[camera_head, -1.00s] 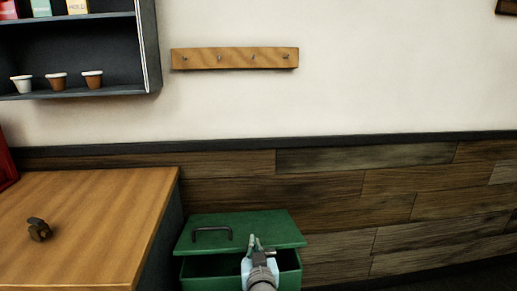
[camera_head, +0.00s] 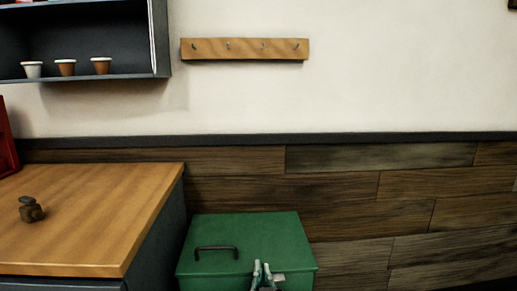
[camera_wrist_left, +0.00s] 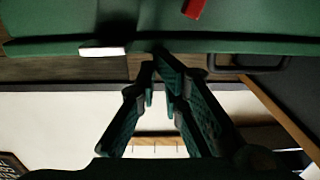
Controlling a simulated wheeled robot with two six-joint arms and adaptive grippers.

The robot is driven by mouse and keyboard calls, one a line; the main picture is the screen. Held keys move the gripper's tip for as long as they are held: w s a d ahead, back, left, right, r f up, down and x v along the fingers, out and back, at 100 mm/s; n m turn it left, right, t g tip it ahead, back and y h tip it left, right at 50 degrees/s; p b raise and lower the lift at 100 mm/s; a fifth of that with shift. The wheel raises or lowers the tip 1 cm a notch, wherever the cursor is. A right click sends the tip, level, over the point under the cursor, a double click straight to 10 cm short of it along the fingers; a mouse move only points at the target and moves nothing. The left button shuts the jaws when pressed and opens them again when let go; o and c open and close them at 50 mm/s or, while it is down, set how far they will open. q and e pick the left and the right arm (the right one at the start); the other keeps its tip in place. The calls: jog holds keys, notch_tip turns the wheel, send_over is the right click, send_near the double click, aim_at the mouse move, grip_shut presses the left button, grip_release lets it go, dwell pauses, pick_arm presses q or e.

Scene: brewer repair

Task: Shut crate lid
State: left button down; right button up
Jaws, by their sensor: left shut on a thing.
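The green crate lid (camera_head: 262,240) lies nearly level over the crate at the bottom middle of the head view. A dark bar handle (camera_head: 217,252) stands on its left part. The crate body is mostly cut off by the picture's lower edge, so I cannot tell whether the lid is fully seated. My left gripper (camera_head: 263,270) is at the lid's front edge, right of the handle. In the left wrist view the fingers (camera_wrist_left: 160,62) are close together at the green lid (camera_wrist_left: 215,46) edge, shut on it. My right gripper is out of view.
A wooden-topped counter (camera_head: 95,205) stands just left of the crate, with a small brown object (camera_head: 31,210) on it. A dark shelf (camera_head: 110,77) with small pots and a wooden hook rail (camera_head: 245,49) hang on the wall. Right of the crate is dark wood panelling.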

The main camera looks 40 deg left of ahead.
pick_arm(q)
jog(key=shift+w+f, duration=0.1)
jog(key=shift+f, duration=0.15)
jog(key=shift+r, duration=0.2)
notch_tip(320, 180, up, 10)
